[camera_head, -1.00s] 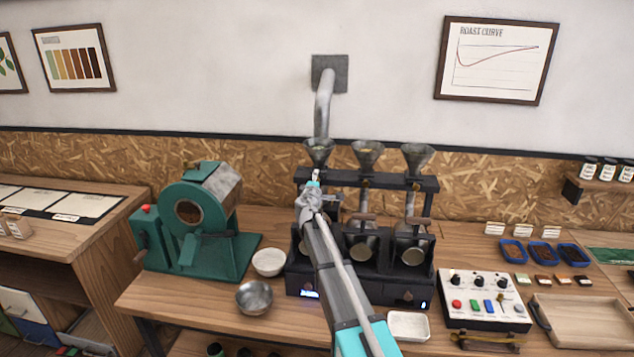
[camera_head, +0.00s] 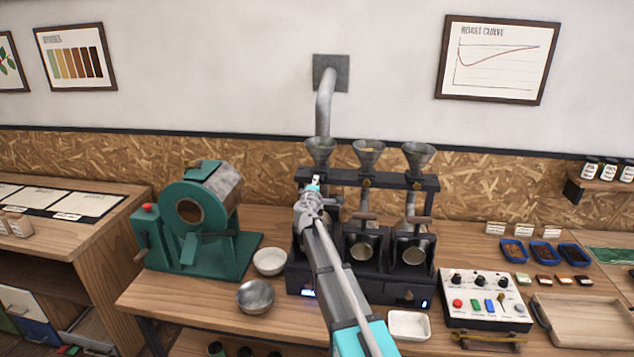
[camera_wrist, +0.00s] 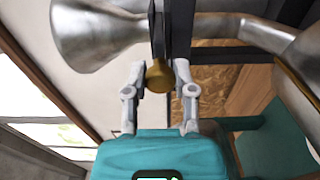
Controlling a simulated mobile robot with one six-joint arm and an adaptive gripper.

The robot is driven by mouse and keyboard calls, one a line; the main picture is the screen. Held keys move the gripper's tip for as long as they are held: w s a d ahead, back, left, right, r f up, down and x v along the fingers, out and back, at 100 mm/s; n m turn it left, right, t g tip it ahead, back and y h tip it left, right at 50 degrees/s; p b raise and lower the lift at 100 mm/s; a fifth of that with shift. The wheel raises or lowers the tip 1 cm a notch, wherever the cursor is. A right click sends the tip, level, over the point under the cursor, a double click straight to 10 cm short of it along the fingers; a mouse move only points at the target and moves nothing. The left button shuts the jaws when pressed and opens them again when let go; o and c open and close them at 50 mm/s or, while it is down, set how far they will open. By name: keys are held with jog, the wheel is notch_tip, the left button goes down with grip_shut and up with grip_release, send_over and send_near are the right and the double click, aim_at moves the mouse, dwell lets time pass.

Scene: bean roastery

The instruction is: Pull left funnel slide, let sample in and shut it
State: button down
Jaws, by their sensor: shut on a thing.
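The left funnel (camera_head: 320,151) is a grey metal cone on the dark rack above the roasters. It also shows at upper left in the wrist view (camera_wrist: 95,35). The brass slide knob (camera_wrist: 159,76) lies between my gripper's fingertips (camera_wrist: 158,72), and my gripper is shut on it. In the head view my gripper (camera_head: 315,184) is just below the left funnel, and my arm hides the knob and most of the left roaster. I cannot tell how far the slide is out. The middle funnel (camera_head: 368,157) holds a little pale stuff; the right funnel (camera_head: 418,156) stands beside it.
Two roaster drums (camera_head: 413,250) with wooden handles stand right of my arm. A green machine (camera_head: 200,215), a white bowl (camera_head: 269,262) and a metal bowl (camera_head: 255,297) are at left. A control box (camera_head: 485,300) and white dish (camera_head: 408,325) are at right.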

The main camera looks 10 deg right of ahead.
jog(key=shift+s, duration=0.15)
jog(key=shift+c, duration=2)
grip_release()
jog(key=v, duration=1.2)
